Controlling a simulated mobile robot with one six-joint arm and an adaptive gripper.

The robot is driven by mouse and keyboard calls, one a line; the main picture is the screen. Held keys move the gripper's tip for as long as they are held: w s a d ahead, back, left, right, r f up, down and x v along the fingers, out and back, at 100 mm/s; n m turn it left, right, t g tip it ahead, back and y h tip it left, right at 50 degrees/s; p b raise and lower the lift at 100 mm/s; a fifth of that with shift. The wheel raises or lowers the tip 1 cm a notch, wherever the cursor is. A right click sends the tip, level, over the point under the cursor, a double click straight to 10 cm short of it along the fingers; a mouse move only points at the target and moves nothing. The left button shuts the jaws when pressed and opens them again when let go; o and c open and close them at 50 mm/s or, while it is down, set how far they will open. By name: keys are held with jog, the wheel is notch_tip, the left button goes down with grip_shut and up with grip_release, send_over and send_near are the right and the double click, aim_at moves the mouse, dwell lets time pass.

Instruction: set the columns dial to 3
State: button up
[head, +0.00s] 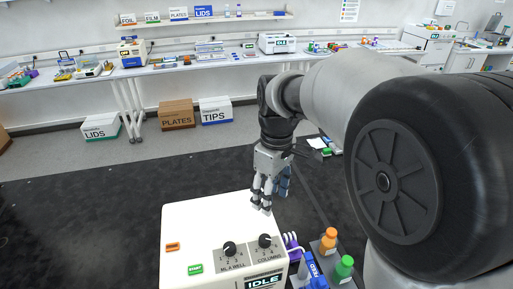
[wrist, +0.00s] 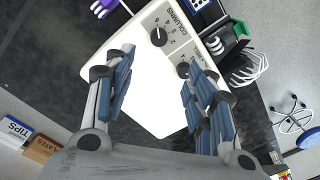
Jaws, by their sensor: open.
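The columns dial (head: 265,240) is a black knob on the sloped front of a white dispenser (head: 200,222), at the right of its panel. In the wrist view the columns dial (wrist: 158,37) lies just beyond my fingertips, with printed numbers beside it. Its setting is too small to read surely. My gripper (head: 262,207) hangs over the dispenser's back right part, apart from the dial. In the wrist view my gripper (wrist: 153,72) is open and empty, its blue-padded fingers spread wide. A second dial, mL a well (head: 229,248), sits to the left; my finger partly covers its surroundings in the wrist view.
An orange-capped bottle (head: 328,241) and a green-capped bottle (head: 344,268) stand right of the dispenser, close to it. The dispenser's display (head: 264,281) reads IDLE. A green button (head: 195,269) is on its front. A bench (head: 190,62) runs along the back wall.

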jog(key=b, duration=0.2)
send_near(265, 238)
notch_tip(265, 238, down, 9)
jog(key=shift+a+r, duration=0.15)
jog(key=shift+c, duration=0.2)
jog(key=c, duration=1)
